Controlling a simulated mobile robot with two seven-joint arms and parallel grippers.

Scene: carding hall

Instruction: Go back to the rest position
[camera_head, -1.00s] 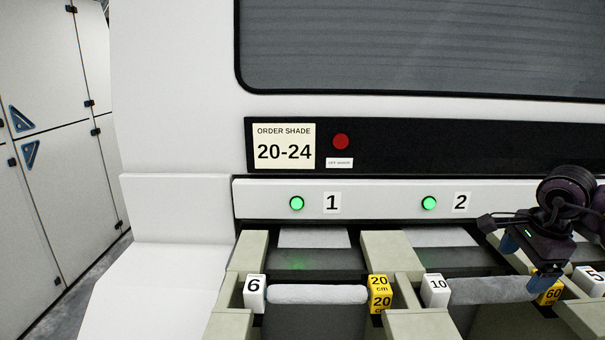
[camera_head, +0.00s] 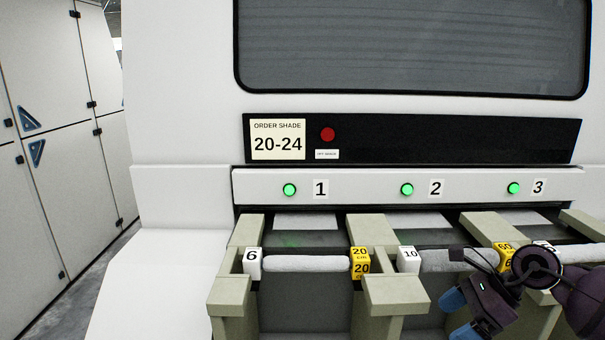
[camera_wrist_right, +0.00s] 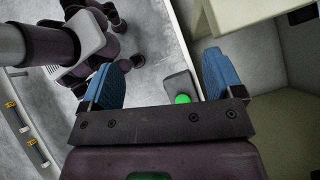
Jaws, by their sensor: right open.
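My right gripper (camera_head: 458,316) is at the lower right of the head view, in front of lane 2. In the right wrist view its two blue fingers (camera_wrist_right: 166,62) stand wide apart with nothing between them. A grey piece with a green round spot (camera_wrist_right: 182,99) shows beyond the fingers; I cannot tell what it is. My left gripper is not in view. A pale roll (camera_head: 306,263) lies in lane 1 between a white block marked 6 (camera_head: 252,261) and a yellow block marked 20 (camera_head: 360,263). A grey roll (camera_head: 440,260) lies in lane 2, partly hidden by my right arm.
The white machine carries a dark window (camera_head: 410,45), a sign reading ORDER SHADE 20-24 (camera_head: 278,140), a red light (camera_head: 327,134) and green lights (camera_head: 289,190) over lanes 1 to 3. Beige rails (camera_head: 393,290) jut forward near the gripper. Grey cabinets (camera_head: 60,120) stand at left.

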